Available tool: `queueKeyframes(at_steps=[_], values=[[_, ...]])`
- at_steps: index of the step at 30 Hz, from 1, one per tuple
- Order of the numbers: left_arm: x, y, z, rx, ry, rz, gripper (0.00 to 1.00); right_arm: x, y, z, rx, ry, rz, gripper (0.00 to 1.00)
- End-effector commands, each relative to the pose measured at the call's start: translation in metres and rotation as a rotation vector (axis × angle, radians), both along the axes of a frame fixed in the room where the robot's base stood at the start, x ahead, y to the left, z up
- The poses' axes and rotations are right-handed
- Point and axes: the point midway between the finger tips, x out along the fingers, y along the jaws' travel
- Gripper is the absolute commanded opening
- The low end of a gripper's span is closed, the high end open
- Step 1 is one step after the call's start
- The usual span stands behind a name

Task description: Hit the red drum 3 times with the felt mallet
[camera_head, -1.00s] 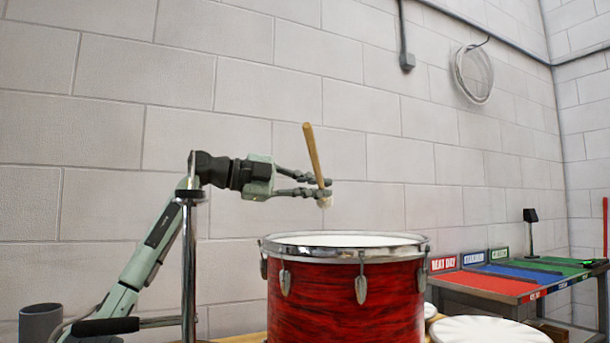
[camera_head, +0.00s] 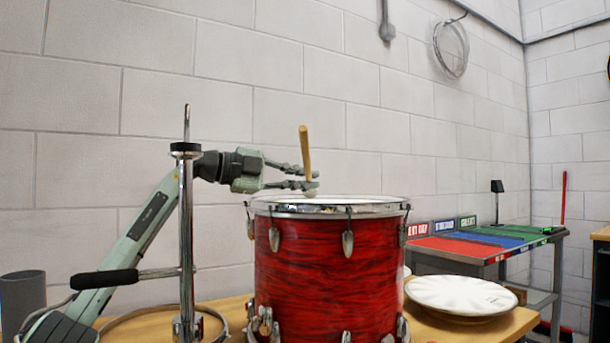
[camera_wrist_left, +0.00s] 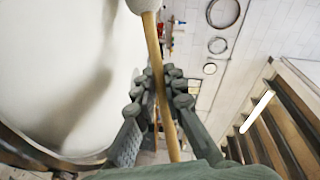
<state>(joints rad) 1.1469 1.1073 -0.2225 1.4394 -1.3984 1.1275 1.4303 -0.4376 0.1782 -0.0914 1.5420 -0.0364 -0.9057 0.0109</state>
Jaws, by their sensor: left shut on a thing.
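The red drum (camera_head: 325,265) stands upright on the wooden bench, with a chrome rim and a white head. Its white head (camera_wrist_left: 50,65) fills the left of the left wrist view. My left gripper (camera_head: 308,181) is shut on the wooden handle of the felt mallet (camera_head: 304,150), above the drum. The handle points up and the pale felt head (camera_head: 309,193) points down, just at the drumhead. I cannot tell if it touches. The felt head also shows at the top of the left wrist view (camera_wrist_left: 143,5). My right gripper is in neither view.
A chrome stand (camera_head: 186,225) with a black-handled side bar rises left of the drum, in front of my left arm. A white round drum or pad (camera_head: 462,293) lies on the bench at right. A table (camera_head: 485,243) with coloured panels stands behind it.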

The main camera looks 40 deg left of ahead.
Motion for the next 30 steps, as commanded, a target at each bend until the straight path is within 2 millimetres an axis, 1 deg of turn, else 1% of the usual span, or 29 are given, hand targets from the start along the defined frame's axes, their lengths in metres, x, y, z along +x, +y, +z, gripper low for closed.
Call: queueKeyframes(at_steps=[1, 2, 5, 8, 9, 10, 12, 16, 26, 30], values=[[0.000, 0.000, -0.020, 0.000, 0.002, 0.001, 0.00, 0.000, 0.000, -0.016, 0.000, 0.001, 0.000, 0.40], [0.000, 0.000, -0.011, 0.000, -0.001, 0.000, 0.00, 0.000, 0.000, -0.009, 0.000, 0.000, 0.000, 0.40], [0.000, 0.000, -0.001, 0.000, 0.000, 0.000, 0.00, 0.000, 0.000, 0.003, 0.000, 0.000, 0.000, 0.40], [0.000, 0.000, 0.018, 0.001, 0.001, 0.001, 0.00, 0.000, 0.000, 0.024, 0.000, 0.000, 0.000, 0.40], [0.000, 0.000, 0.023, 0.000, -0.001, 0.000, 0.00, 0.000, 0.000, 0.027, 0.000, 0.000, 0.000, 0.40], [0.000, 0.000, 0.025, -0.001, -0.005, -0.001, 0.00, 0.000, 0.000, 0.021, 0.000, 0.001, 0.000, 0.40], [0.000, 0.000, 0.038, -0.002, -0.006, -0.001, 0.00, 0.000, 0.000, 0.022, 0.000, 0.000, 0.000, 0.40], [0.000, 0.000, 0.049, -0.001, -0.002, 0.000, 0.00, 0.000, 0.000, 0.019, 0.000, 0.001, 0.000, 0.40], [0.000, -0.001, 0.051, 0.000, 0.000, -0.001, 0.00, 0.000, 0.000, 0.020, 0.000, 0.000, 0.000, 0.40], [0.001, -0.009, 0.052, -0.004, 0.000, -0.021, 0.00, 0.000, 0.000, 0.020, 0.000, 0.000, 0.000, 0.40]])
